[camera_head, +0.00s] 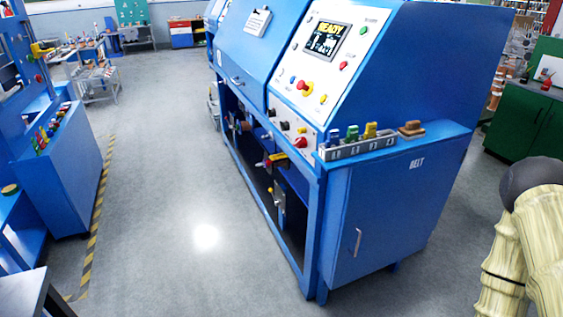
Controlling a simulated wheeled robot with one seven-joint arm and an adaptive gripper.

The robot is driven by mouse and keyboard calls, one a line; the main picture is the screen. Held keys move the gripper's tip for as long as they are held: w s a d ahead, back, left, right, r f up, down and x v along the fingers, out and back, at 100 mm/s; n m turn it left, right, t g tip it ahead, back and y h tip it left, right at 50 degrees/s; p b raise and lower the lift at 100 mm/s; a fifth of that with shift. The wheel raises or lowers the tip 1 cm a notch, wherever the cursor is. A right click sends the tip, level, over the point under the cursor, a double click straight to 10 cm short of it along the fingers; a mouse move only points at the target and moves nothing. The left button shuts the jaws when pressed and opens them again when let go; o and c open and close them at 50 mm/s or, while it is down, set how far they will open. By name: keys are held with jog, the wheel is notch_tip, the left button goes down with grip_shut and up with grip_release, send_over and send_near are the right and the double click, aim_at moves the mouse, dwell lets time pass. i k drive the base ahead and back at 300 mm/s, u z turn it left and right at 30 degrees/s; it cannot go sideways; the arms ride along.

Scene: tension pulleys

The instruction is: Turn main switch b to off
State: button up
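A blue machine cabinet (377,185) stands at the centre right. Its sloped white panel (326,62) has a screen (328,40) reading READY, several small coloured buttons and a red knob on yellow (305,87). My gripper is not in view; only part of what looks like my arm shows at the lower right.
A rack of coloured parts (357,143) sits on the cabinet's side ledge, with a brown object (411,128) beside it. A blue bench (62,170) with coloured items stands left. Grey floor (170,200) lies clear between. A green cabinet (526,115) stands at the right.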

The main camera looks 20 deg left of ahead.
aim_at(300, 143)
jog(key=k, duration=0.2)
jog(key=z, duration=1.15)
jog(key=i, duration=1)
jog(key=u, duration=3.05)
jog(key=i, duration=0.5)
jog(key=u, duration=0.05)
